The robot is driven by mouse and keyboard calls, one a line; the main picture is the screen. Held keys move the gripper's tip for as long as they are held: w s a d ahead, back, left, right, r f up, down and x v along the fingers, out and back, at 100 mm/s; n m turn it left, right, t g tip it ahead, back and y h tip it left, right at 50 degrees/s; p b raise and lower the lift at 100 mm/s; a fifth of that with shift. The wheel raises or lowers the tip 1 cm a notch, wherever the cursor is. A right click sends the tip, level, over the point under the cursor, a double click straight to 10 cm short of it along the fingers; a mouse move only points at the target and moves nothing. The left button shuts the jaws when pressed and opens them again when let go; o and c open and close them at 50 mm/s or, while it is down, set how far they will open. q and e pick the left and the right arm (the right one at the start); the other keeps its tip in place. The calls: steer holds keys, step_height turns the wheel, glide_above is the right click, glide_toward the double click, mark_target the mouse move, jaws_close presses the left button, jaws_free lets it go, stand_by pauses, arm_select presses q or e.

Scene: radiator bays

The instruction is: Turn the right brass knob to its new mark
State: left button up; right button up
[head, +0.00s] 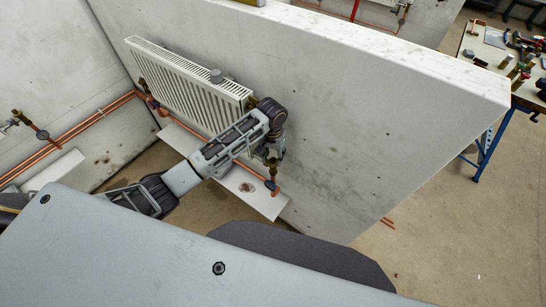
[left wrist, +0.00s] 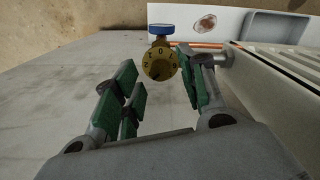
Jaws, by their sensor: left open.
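The right brass knob (left wrist: 160,67) is a round numbered dial at the radiator's right end. The left wrist view shows its face, with 2, 1 and 0 readable and a dark mark low on it. My left gripper (left wrist: 158,72) is open, its green-padded fingers on either side of the knob in that view. A gap shows on the left; the right pad is close, and I cannot tell whether it touches. In the head view my left gripper (head: 268,150) points down by the radiator (head: 188,84) and mostly hides the knob. My right gripper is not in view.
A blue-collared valve (left wrist: 161,30) sits just beyond the knob. Copper pipes (head: 95,118) run along the wall base. A white board (head: 262,203) lies below the radiator. The concrete wall (head: 340,120) is close beside the gripper. A workbench (head: 490,60) stands far right.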

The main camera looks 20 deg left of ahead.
mark_target(273, 161)
arm_select(q)
step_height(273, 161, up, 11)
stand_by(0.6)
steer(key=shift+s+f, duration=0.1)
stand_by(0.5)
steer(key=s+d+f+m+t+h, duration=0.1)
steer(key=s+d+f+t+h, duration=0.1)
steer(key=s+f, duration=0.5)
steer(key=s+a+r+t+y, duration=0.1)
steer(key=s+a, duration=0.3)
steer(key=s, duration=0.3)
steer(key=s+a+t+y, duration=0.1)
steer(key=s+a, duration=0.4)
steer(key=s, duration=0.2)
step_height(273, 161, down, 34)
steer(key=s+g+b, duration=0.2)
steer(key=s, duration=0.1)
steer(key=s+a+f+b, duration=0.1)
steer(key=s+a+f, duration=0.1)
steer(key=s+f, duration=0.9)
steer(key=s+a+f+m+g+b, duration=0.1)
steer(key=s+a+f, duration=0.1)
steer(key=s+f, duration=0.9)
steer(key=shift+f, duration=0.25)
